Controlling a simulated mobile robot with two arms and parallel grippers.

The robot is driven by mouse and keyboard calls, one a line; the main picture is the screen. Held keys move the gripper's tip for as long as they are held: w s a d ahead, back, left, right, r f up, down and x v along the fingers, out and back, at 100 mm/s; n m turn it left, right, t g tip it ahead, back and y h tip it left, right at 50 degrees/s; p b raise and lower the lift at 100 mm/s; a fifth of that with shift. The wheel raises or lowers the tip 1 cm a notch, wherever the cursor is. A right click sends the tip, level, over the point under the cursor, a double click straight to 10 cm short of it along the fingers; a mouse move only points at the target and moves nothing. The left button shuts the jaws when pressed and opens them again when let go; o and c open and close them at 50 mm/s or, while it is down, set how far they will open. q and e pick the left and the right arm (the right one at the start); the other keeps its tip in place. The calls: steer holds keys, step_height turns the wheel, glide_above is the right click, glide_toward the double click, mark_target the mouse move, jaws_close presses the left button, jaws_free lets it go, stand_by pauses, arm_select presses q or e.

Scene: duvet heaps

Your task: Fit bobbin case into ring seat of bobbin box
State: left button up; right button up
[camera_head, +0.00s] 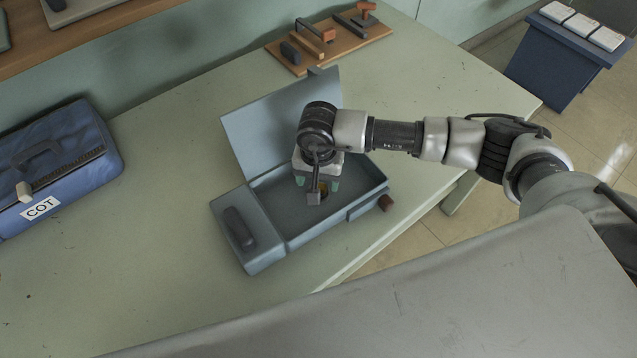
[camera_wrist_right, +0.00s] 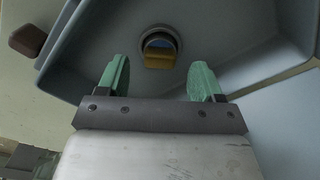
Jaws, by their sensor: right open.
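The blue-grey bobbin box (camera_head: 325,222) stands on the table with its lid (camera_head: 260,125) open at the back. In the right wrist view a dark ring seat (camera_wrist_right: 158,31) sits on the tray floor. A brass-coloured piece, apparently the bobbin case (camera_wrist_right: 159,60), is at the ring, its near end overlapping the rim. I cannot tell if it is fully seated. My left gripper is out of view.
The box has a dark handle (camera_head: 238,228) on its left section and a brown knob (camera_head: 386,203) at its right. A blue COT bag (camera_head: 60,160) lies at the left. A wooden board with handles (camera_head: 330,45) lies at the back. The table's front left is clear.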

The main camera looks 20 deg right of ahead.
mark_target(319, 186)
step_height(319, 186, up, 9)
steer(key=b, duration=0.1)
steer(key=shift+r, duration=0.15)
stand_by(0.5)
